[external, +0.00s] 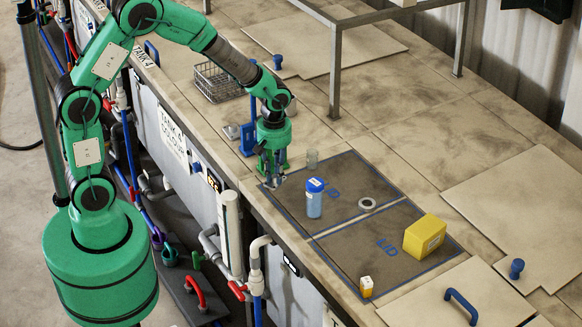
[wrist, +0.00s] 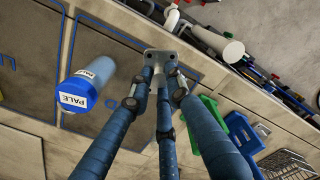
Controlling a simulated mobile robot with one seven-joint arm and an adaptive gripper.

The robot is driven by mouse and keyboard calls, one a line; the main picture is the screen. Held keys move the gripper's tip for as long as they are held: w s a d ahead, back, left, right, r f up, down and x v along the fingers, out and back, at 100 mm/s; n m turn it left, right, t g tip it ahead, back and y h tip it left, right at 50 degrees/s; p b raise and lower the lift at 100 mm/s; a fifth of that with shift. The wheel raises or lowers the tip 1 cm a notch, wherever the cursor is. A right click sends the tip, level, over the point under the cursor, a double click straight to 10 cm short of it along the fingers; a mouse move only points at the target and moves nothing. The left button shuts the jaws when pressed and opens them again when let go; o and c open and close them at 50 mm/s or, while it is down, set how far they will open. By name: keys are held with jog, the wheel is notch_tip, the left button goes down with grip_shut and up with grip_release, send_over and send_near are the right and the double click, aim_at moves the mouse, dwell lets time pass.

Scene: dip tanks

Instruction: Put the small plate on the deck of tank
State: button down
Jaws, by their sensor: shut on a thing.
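My gripper (external: 272,178) is at the near left corner of the blue-outlined area on the tank deck (external: 345,235). Its fingers also show in the wrist view (wrist: 161,75), closed together on a small grey plate (wrist: 160,56). The small plate shows as a pale bit below the fingers in the external view (external: 274,183). It is close above the deck near the front edge; I cannot tell if it touches. The fingers cover part of it.
A blue-capped bottle (external: 315,200) labelled PALE stands just right of my gripper. A clear jar (external: 312,158), grey ring (external: 367,204), yellow box (external: 425,236) and small yellow-white bottle (external: 366,287) are further along. A wire basket (external: 218,82) sits behind. Outlined deck between them is bare.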

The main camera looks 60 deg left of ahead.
jog(key=d+f+m, duration=0.1)
jog(key=d, duration=0.7)
jog(key=s+d+f+m+b, duration=0.1)
jog(key=d+m, duration=0.1)
jog(key=d, duration=0.6)
jog(key=s+d+f+m, duration=0.1)
jog(key=d+f+m, duration=0.1)
jog(key=d, duration=0.6)
jog(key=shift+d+b, duration=0.15)
jog(key=shift+b, duration=0.15)
jog(key=p, duration=0.3)
send_over(365, 252)
jog(key=shift+w+f, duration=0.1)
jog(key=shift+f, duration=0.7)
jog(key=shift+f, duration=0.15)
jog(key=shift+f, duration=1.6)
jog(key=shift+f, duration=0.2)
jog(key=c, duration=1.6)
grip_release()
jog(key=shift+c, duration=0.2)
